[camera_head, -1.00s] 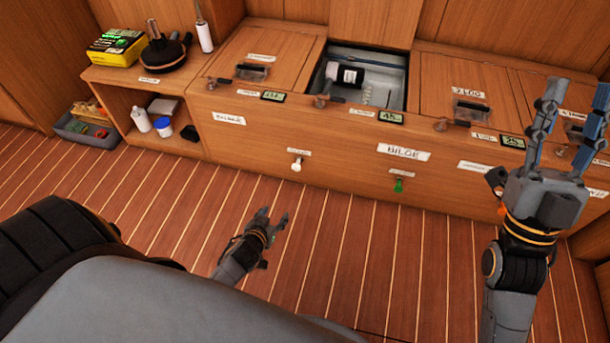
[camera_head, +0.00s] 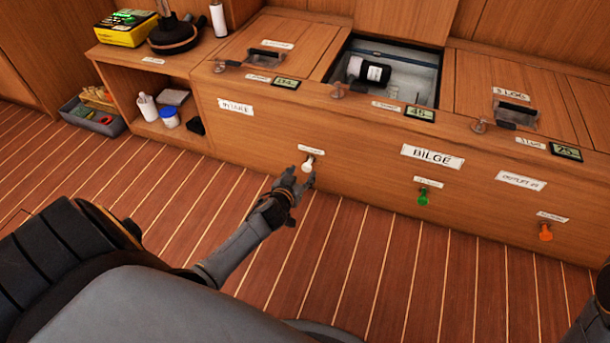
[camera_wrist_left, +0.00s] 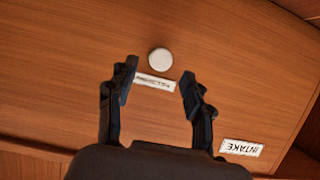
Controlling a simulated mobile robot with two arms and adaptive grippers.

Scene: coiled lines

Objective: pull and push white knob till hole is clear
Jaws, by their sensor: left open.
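The white knob (camera_head: 308,164) sticks out of the front panel of the wooden bench, below a small label. In the left wrist view the knob (camera_wrist_left: 160,61) shows as a round white disc, just beyond and between my fingertips. My left gripper (camera_head: 294,180) is open and empty, just in front of the knob, with its fingers pointing at the panel. It also shows open in the left wrist view (camera_wrist_left: 155,88). An open hatch (camera_head: 428,100) in the bench top holds a dark bottle with a white label (camera_head: 370,72). Which hole is meant cannot be told. My right gripper is out of view.
A green knob (camera_head: 422,197) and an orange knob (camera_head: 545,232) sit further right on the same panel. An open shelf (camera_head: 140,80) with containers stands at the left. A grey bin (camera_head: 88,118) is on the floor. The striped floor before the panel is clear.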

